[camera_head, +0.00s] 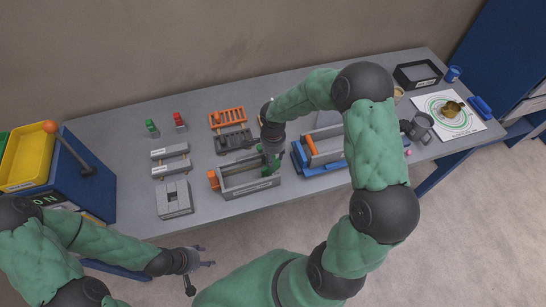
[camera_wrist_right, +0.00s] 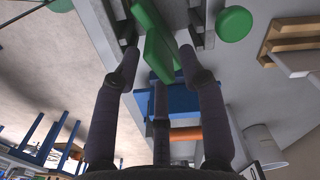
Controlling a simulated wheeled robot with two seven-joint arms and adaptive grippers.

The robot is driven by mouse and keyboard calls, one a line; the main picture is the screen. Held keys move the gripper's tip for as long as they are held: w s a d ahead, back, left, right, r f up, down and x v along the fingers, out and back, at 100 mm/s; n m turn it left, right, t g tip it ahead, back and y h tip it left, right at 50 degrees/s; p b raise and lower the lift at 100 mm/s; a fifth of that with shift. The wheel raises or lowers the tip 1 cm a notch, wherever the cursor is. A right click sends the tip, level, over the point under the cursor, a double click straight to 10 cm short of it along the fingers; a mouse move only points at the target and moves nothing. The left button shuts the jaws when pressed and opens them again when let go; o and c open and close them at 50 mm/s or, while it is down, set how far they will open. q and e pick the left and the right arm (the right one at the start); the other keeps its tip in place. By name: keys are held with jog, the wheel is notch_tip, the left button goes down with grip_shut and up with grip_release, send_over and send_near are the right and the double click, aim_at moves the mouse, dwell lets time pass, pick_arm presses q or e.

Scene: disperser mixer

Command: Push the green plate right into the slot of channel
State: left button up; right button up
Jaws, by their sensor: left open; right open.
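The grey channel (camera_head: 250,189) stands at the middle front of the table, with an orange part (camera_head: 213,180) at its left end. The green plate (camera_head: 276,166) is at the channel's right part, partly hidden by my right gripper (camera_head: 270,158). In the right wrist view the green plate (camera_wrist_right: 158,50) lies between and just past the open fingertips of my right gripper (camera_wrist_right: 159,58); I cannot tell whether they touch it. How deep the plate sits in the slot is hidden. My left gripper (camera_head: 205,257) is open and empty, in front of the table edge.
A blue-based fixture (camera_head: 318,158) stands right of the channel, partly behind my right arm. Grey blocks (camera_head: 174,199) stand to the left and an orange rack (camera_head: 228,118) behind. A round green piece (camera_wrist_right: 234,23) shows in the wrist view.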

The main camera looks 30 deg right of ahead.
notch_tip(320, 180, up, 11)
dwell(0.3)
dwell(0.5)
